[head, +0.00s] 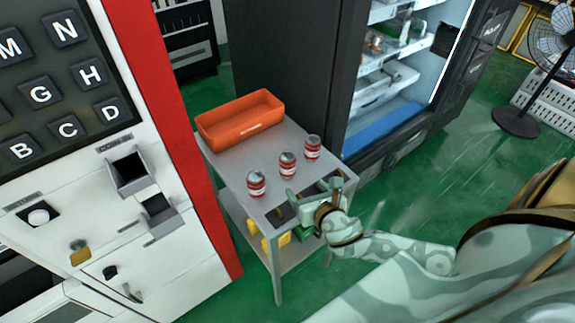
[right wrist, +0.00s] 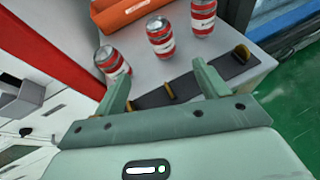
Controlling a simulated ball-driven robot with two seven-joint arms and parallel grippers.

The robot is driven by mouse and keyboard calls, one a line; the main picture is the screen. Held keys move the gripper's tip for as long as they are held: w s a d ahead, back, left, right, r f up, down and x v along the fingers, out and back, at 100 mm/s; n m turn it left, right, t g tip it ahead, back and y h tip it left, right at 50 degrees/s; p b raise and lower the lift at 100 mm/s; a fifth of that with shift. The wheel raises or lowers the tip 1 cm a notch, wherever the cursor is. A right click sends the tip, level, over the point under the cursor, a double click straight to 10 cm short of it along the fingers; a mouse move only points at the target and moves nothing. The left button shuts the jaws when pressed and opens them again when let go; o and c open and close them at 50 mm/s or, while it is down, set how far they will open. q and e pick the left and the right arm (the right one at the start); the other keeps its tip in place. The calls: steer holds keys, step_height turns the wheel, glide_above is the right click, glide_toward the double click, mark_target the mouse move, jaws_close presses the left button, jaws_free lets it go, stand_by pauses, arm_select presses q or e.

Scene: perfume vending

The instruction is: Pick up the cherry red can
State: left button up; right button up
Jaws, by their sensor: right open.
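Three cans with silver tops and red-and-white bodies stand upright in a slanted row on a grey table (head: 232,176): a left can (head: 256,184), a middle can (head: 287,165) and a right can (head: 312,147). They look alike, so I cannot tell which is called cherry red. The right wrist view also shows the left can (right wrist: 112,62), the middle can (right wrist: 160,37) and the right can (right wrist: 203,17). My right gripper (head: 312,190) is open and empty at the table's near right end, short of the cans. In the right wrist view its fingers (right wrist: 160,75) point toward the middle can. My left gripper is out of view.
An orange bin (head: 240,122) stands at the table's back. A dark strip with yellow parts (right wrist: 181,91) lies near the fingers. A red-and-white machine (head: 170,120) borders the table's left; an open-fronted lit cabinet (head: 290,70) stands behind.

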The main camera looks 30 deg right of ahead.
mark_target(291, 168)
steer(key=shift+n, duration=0.5)
steer(key=b+x, duration=0.3)
steer(key=x, duration=0.7)
steer(key=shift+w+f, duration=0.2)
steer(key=shift+w+d+f, duration=0.1)
steer(key=shift+w+d, duration=0.05)
steer(key=shift+w, duration=0.4)
steer(key=b+x, duration=0.2)
steer(key=x, duration=0.3)
steer(key=shift+d, duration=0.2)
steer(key=shift+s, duration=0.1)
steer(key=c, duration=1.1)
